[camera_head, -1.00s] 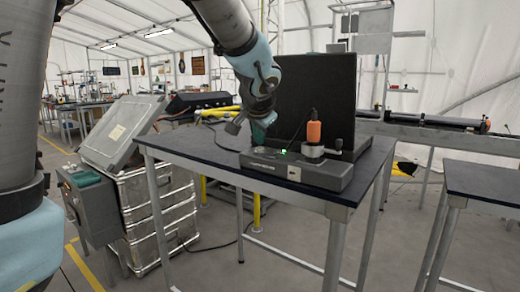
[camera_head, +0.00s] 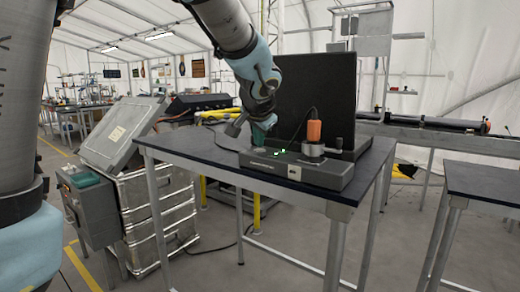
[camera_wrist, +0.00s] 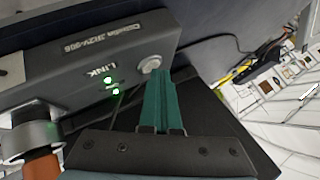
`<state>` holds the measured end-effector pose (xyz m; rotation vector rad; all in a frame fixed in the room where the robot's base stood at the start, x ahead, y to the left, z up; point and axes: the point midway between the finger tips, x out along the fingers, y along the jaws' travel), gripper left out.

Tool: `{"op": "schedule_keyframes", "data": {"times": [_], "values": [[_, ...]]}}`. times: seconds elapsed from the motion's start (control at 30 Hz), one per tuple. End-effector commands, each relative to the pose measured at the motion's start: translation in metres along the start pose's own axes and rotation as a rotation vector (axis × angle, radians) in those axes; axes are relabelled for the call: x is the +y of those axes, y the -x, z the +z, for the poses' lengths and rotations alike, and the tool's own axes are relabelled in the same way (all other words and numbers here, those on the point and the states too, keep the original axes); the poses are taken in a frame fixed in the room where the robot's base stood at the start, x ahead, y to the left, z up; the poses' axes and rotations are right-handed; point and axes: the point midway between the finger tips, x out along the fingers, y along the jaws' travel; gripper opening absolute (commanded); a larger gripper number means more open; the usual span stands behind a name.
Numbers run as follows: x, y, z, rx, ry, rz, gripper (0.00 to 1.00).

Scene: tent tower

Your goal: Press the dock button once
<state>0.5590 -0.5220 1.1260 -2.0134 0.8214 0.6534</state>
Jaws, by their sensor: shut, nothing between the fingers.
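The dock (camera_head: 300,170) is a long grey box on the dark table, and it also shows in the wrist view (camera_wrist: 60,90). It carries a "LINK" label and lit green lights (camera_wrist: 113,88). A round silver button (camera_wrist: 149,64) sits on its top near one end. My gripper (camera_wrist: 160,76) is shut and empty, its teal fingers pointing at the button. The fingertips are right at the button's edge in the wrist view; I cannot tell whether they touch it. In the head view my gripper (camera_head: 258,143) is low over the dock's left end.
An orange-handled plug (camera_head: 314,130) with a cable stands in a metal collar on the dock. A black panel (camera_head: 318,95) rises behind it. A metal case (camera_head: 150,200) stands left of the table (camera_head: 215,160). The table is clear left of the dock.

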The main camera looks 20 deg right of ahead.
Motion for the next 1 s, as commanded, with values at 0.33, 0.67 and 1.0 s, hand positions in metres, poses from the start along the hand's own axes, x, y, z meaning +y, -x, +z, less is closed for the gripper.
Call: {"op": "schedule_keyframes", "data": {"times": [0.33,0.67,1.0], "values": [[0.000,0.000,0.001,-0.002,0.000,0.000,0.00],[-0.008,0.010,-0.007,-0.001,0.000,0.000,0.00],[-0.009,0.011,-0.008,-0.001,0.000,0.000,0.00]]}}
